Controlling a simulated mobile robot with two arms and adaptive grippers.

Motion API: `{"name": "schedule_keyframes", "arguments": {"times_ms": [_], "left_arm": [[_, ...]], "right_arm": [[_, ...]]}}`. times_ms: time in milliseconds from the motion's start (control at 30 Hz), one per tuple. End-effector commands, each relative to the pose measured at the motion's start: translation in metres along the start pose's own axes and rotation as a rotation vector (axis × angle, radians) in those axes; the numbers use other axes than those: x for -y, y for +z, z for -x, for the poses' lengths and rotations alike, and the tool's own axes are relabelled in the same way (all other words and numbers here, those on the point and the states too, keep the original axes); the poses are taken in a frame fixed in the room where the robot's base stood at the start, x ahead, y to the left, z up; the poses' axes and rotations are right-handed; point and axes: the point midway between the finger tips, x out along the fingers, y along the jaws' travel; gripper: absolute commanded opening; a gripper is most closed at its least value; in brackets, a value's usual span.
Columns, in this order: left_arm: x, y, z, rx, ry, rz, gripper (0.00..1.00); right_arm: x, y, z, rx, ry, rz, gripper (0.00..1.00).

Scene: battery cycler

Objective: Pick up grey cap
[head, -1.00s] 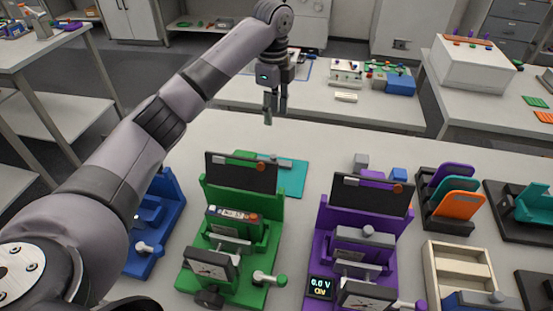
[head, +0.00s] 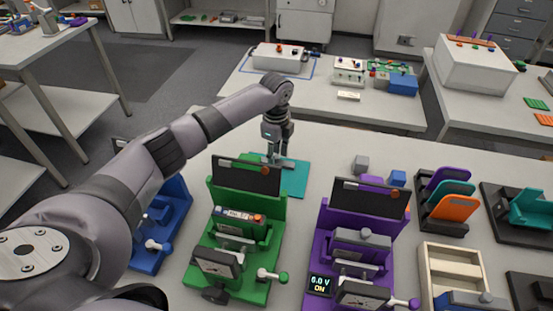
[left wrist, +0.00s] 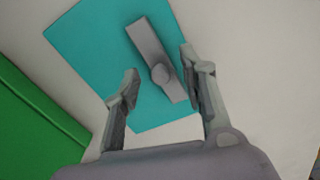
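The grey cap (left wrist: 148,48), a flat grey bar with a round knob, lies on a teal mat (left wrist: 85,42) in the left wrist view. In the head view the mat (head: 297,180) is behind the green cycler stand, and the cap is mostly hidden by the gripper and the stand's panel. My left gripper (head: 276,159) points down over the mat. In the left wrist view its two fingers (left wrist: 159,62) are apart, one on each side of the cap, with nothing held. My right gripper is not in view.
The green stand (head: 270,240) with a battery cell in it is just in front of the mat. A purple stand (head: 322,248) is to its right and a blue one (head: 180,207) to its left.

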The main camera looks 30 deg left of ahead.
Motion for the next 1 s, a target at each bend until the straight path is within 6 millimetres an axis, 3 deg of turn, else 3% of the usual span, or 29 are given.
{"name": "schedule_keyframes", "arguments": {"times_ms": [233, 800, 1000], "left_arm": [[0.0003, -0.0002, -0.0026, 0.000, -0.001, -0.001, 0.39], [0.0004, -0.0003, -0.0021, -0.001, -0.001, -0.001, 0.01], [0.0004, -0.0003, -0.0020, -0.001, -0.001, -0.001, 0.00]], "right_arm": [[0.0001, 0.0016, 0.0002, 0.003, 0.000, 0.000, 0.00], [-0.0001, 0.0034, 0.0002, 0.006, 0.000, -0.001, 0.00], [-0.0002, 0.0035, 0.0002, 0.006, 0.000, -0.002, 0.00]]}}
